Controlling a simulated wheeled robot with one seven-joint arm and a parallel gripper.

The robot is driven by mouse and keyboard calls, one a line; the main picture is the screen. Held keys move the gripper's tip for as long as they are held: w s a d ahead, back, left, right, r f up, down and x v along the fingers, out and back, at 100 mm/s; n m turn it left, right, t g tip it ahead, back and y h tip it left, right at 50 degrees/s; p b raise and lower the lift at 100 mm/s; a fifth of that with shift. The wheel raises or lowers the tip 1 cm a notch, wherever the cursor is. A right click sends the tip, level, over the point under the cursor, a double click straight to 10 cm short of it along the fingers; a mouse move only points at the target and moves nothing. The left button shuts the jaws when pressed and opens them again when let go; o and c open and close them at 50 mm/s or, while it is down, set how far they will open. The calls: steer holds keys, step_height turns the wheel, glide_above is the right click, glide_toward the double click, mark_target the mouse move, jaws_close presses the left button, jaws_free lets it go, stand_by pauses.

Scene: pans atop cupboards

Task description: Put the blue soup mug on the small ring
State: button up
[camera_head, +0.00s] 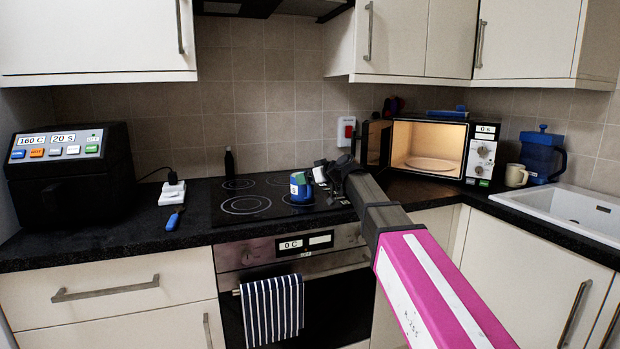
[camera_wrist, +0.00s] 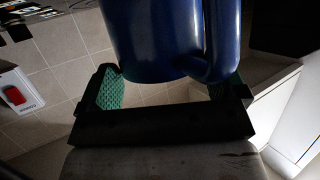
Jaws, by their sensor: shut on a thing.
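The blue soup mug (camera_head: 299,192) is at the right side of the black hob in the head view, over or on the front right ring. I cannot tell whether its base touches the glass. It fills the top of the wrist view (camera_wrist: 165,40), its handle towards the right. My gripper (camera_head: 316,176) reaches in from the right and is shut on the mug; its green pads (camera_wrist: 110,90) show beside it. The front left ring (camera_head: 245,205) looks larger than the back left ring (camera_head: 238,184). Both are bare. The front right ring is partly hidden by the mug.
A dark bottle (camera_head: 229,163) stands behind the hob. A black air fryer (camera_head: 70,180) is at left, with a blue-handled utensil (camera_head: 174,220) near it. At right are an open lit microwave (camera_head: 430,150), a cream mug (camera_head: 516,176) and a blue jug (camera_head: 541,155).

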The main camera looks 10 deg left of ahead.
steer(key=o, duration=1.4)
steer(key=v, duration=1.2)
